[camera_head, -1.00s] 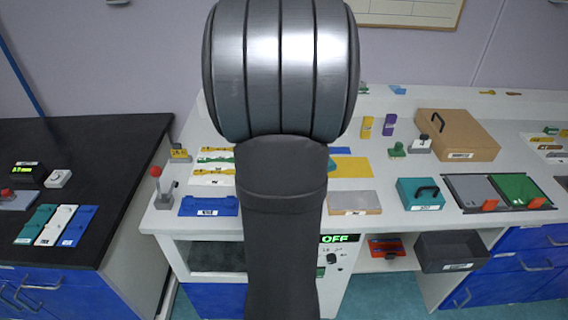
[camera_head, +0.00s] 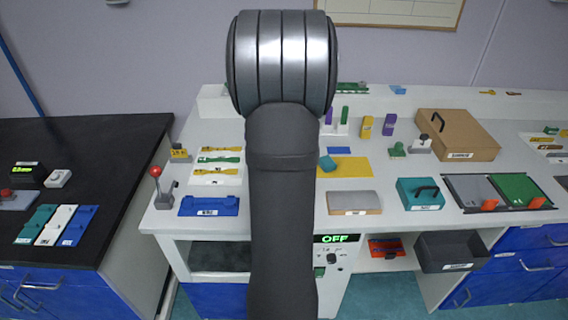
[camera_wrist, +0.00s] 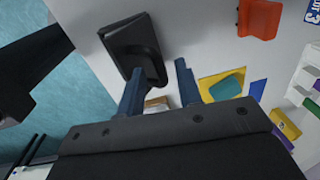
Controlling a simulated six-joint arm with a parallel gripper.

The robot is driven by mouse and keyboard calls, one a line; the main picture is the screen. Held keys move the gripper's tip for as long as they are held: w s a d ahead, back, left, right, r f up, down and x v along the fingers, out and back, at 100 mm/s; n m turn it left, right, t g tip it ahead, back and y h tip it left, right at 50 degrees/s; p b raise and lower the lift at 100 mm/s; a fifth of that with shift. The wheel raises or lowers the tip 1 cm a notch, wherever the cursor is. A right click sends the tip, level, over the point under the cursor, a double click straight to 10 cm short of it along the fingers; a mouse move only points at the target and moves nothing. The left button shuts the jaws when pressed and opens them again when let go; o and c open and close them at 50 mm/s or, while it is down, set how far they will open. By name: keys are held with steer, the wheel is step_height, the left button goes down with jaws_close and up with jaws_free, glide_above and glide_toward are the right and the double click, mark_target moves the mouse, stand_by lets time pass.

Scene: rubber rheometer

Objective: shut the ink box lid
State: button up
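A dark box with a black loop handle (camera_wrist: 128,40), probably the ink box, lies at the upper left of the wrist view, near the counter's front edge. I cannot read a label on it or tell how far its lid stands open. My arm hides that spot in the head view. My gripper (camera_wrist: 160,88) shows two blue fingers with a wide gap between them. It is open, with nothing held. The left fingertip is close to the handle's end; I cannot tell whether they touch.
A grey-topped box (camera_head: 354,201) stands right of my arm, with a teal handled box (camera_head: 421,193) farther right. A yellow mat (camera_head: 356,167) bears a teal piece. A blue tray (camera_head: 209,206) and a red-knobbed lever (camera_head: 157,185) are on the left.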

jaws_close()
steer(key=shift+s, duration=0.1)
